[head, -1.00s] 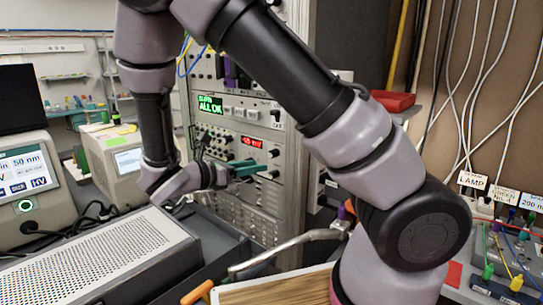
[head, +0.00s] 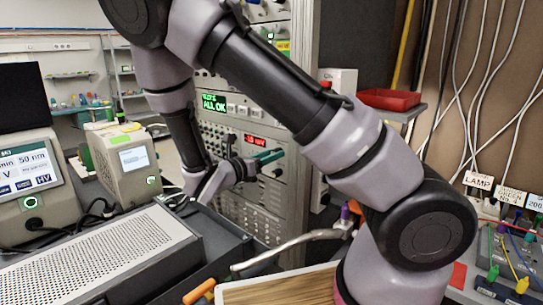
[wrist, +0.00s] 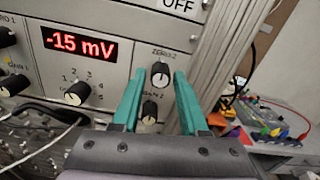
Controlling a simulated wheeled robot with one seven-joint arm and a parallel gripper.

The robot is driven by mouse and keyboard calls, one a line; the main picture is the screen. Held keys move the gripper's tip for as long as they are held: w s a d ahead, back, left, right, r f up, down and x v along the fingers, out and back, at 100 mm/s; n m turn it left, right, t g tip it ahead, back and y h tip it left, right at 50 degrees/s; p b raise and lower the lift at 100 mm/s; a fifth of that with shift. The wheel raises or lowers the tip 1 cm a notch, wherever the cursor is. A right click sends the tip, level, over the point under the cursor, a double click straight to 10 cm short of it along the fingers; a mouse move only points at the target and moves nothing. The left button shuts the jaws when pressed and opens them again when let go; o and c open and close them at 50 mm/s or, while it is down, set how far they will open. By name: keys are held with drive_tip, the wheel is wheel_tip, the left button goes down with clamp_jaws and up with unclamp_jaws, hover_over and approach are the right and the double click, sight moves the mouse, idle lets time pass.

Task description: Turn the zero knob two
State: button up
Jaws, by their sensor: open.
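The ZERO 2 knob (wrist: 160,74) is a small dark round knob on the pale panel, with its label just above it in the wrist view. My gripper (wrist: 158,79) is open, with its teal fingertips on the left and right of this knob in the picture. I cannot tell whether the tips touch it. The GAIN 2 knob (wrist: 149,110) shows lower, between the fingers. The red display (wrist: 80,46) at left reads -15 mV. In the head view my teal gripper (head: 266,157) is at the rack front, and the knob cannot be made out.
Another dark knob (wrist: 78,93) sits left of the fingers, below the display. In the head view, a perforated metal box (head: 95,262) and a beige instrument (head: 128,160) stand left of the rack. A red tray (head: 390,98) lies on a shelf at right.

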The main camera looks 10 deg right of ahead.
drive_tip(key=shift+w+d, duration=0.1)
drive_tip(key=shift+d, duration=0.05)
clamp_jaws()
drive_tip(key=shift+m, duration=0.3)
drive_tip(key=m, duration=1.1)
idle(0.5)
